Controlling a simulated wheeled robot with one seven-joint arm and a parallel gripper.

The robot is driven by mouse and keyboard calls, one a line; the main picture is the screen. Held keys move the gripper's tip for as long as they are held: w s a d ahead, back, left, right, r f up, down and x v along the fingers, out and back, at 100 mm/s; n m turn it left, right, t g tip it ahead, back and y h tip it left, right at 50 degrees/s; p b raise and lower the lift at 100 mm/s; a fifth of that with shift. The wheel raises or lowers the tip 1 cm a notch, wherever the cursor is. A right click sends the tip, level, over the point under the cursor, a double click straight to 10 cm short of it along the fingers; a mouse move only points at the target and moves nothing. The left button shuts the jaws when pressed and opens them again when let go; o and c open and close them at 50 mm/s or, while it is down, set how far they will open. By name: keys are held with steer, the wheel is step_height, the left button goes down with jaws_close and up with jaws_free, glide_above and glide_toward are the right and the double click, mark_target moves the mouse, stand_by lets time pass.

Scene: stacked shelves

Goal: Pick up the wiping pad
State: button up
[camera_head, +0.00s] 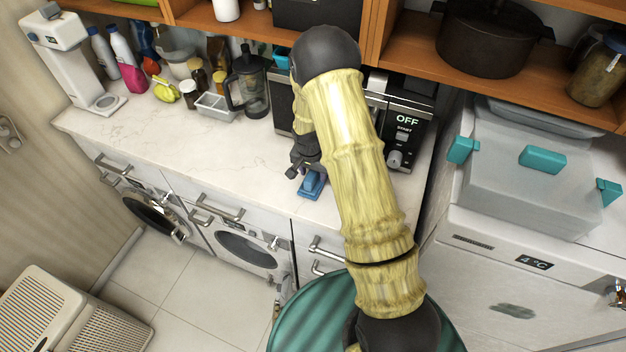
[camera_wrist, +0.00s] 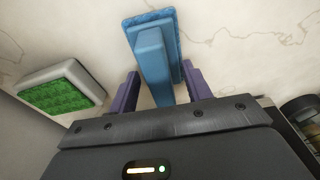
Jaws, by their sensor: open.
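The blue wiping pad (camera_head: 312,184) lies on the white marble counter near its front edge, just left of my arm. In the wrist view the wiping pad (camera_wrist: 152,52) shows a flat textured base with a smooth raised handle block. My gripper (camera_head: 305,171) is right at the pad in the head view and partly covers it. In the wrist view the purple fingers of my gripper (camera_wrist: 161,82) are open, one on each side of the handle's near end. I cannot tell whether either finger touches it.
A green-and-white sponge (camera_wrist: 62,92) lies left of the gripper in the wrist view. A black microwave (camera_head: 408,125) stands behind my arm. A blender (camera_head: 250,88), a small tray (camera_head: 217,107) and bottles stand further left. An orange shelf (camera_head: 405,60) hangs above. The counter's left front is clear.

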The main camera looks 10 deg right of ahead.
steer(key=shift+f+b, duration=0.25)
steer(key=shift+b, duration=0.1)
stand_by(0.3)
jaws_close()
